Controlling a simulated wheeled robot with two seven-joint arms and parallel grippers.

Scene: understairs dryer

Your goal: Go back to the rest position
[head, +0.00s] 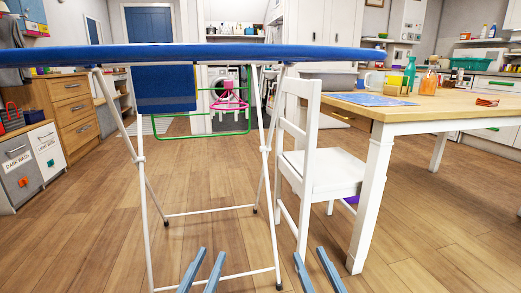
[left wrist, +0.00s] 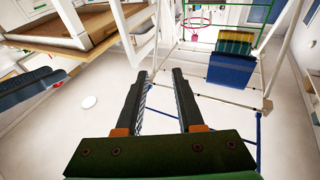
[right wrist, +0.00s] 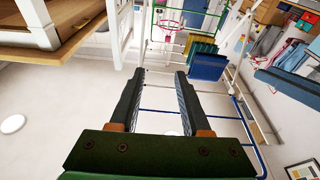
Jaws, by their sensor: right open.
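My left gripper (head: 211,253) is low at the bottom of the head view, in front of the ironing board's white legs. Its fingers are apart with nothing between them, as the left wrist view (left wrist: 161,73) also shows. My right gripper (head: 309,253) is to its right, low in front of the white chair. Its fingers are apart and empty too, also in the right wrist view (right wrist: 160,73). Both grippers appear clear of the furniture.
The blue ironing board (head: 230,54) spans the view ahead on white legs. A white chair (head: 327,172) and a wooden-topped table (head: 450,101) stand at right. Drawers (head: 72,108) and laundry bins (head: 20,180) stand at left. Floor (head: 90,245) at front left is clear.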

